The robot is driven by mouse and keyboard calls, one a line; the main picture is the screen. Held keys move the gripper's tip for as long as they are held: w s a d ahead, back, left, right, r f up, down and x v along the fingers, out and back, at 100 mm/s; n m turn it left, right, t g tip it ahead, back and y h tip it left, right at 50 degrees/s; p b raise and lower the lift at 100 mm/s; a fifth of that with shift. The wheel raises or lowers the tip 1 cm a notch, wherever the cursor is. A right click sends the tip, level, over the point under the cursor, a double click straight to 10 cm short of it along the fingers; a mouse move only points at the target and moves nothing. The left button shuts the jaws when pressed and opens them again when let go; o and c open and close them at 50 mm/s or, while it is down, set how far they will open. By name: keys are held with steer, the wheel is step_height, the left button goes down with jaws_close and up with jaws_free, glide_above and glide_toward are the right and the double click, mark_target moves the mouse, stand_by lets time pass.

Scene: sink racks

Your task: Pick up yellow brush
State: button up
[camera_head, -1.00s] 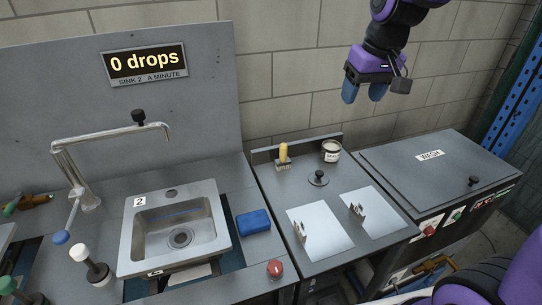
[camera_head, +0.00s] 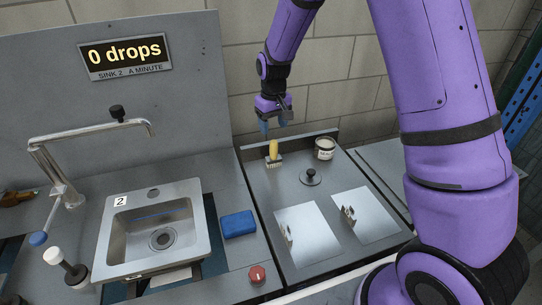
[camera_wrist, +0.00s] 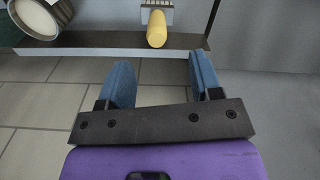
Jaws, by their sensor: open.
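The yellow brush (camera_head: 274,152) stands upright, yellow handle up and pale bristles down, on the grey counter near its back edge. My gripper (camera_head: 274,128) is above and slightly behind the brush, with its blue fingers pointing down. The fingers are apart with nothing between them. In the wrist view, the brush (camera_wrist: 157,27) shows beyond the open fingertips of my gripper (camera_wrist: 162,68), past the counter's dark back ledge. The brush is not touched.
A labelled jar (camera_head: 325,148) stands right of the brush. A black-knobbed disc (camera_head: 310,177) and two pale plates with small brackets lie in front. A sink (camera_head: 155,230) and blue sponge (camera_head: 238,224) are at left. A wall (camera_head: 345,85) rises behind the counter.

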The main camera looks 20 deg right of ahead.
mark_target(274, 141)
step_height(274, 141, down, 4)
steer(key=shift+w+d+f, duration=0.1)
steer(key=shift+w+f, duration=0.1)
steer(key=shift+f, duration=1.15)
steer(key=shift+w+d+f, duration=0.1)
steer(key=shift+w+f, duration=0.05)
steer(key=shift+f, duration=1.15)
steer(key=c, duration=1)
